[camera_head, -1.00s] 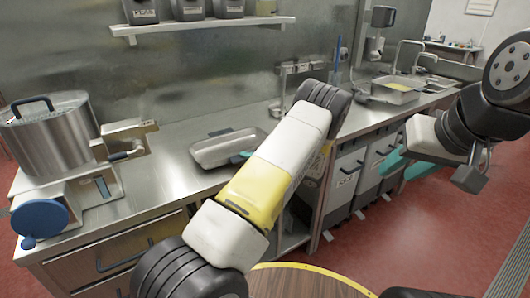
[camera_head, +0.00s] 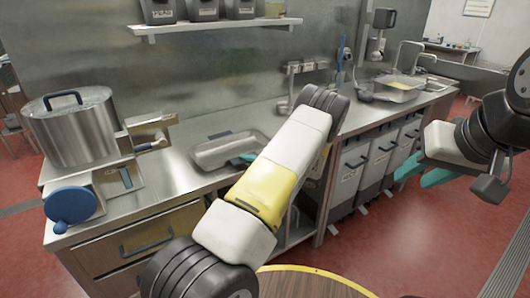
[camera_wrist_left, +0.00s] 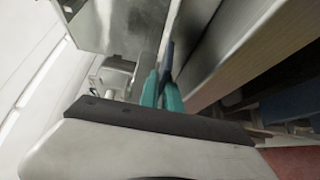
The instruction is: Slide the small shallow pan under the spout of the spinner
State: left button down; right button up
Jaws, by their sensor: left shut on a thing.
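The small shallow pan (camera_head: 215,152) is a grey metal tray on the steel counter, a short way right of the spinner. My left gripper (camera_head: 243,159) is shut on the pan's near right edge; my own arm hides part of this. Its teal fingers also show in the left wrist view (camera_wrist_left: 161,92), pressed close together. The spinner (camera_head: 92,150) stands at the counter's left end, with a big steel pot on top and a blue round knob in front. Its spout (camera_head: 150,133) points right, with a gap to the pan. My right gripper (camera_head: 428,173) is open and empty, off the counter.
The counter (camera_head: 185,178) is bare between spinner and pan. Its front edge runs close below the pan. A sink with a tray (camera_head: 399,90) is at the right end. Bins (camera_head: 350,180) stand under the counter. A shelf with containers (camera_head: 215,25) hangs above.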

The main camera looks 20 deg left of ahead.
aim_at(237, 163)
pick_arm(q)
jog(key=shift+s+a, duration=1.25)
jog(key=shift+s, duration=0.2)
jog(key=shift+s+a+r, duration=0.1)
jog(key=shift+s+a, duration=0.05)
jog(key=shift+s, duration=0.05)
jog(key=shift+s+a, duration=1.7)
jog(key=shift+s, duration=0.25)
jog(key=shift+s+a, duration=1.65)
jog(key=shift+s, duration=0.3)
jog(key=shift+s+a, duration=0.1)
jog(key=shift+s, duration=0.1)
jog(key=c, duration=1)
grip_release()
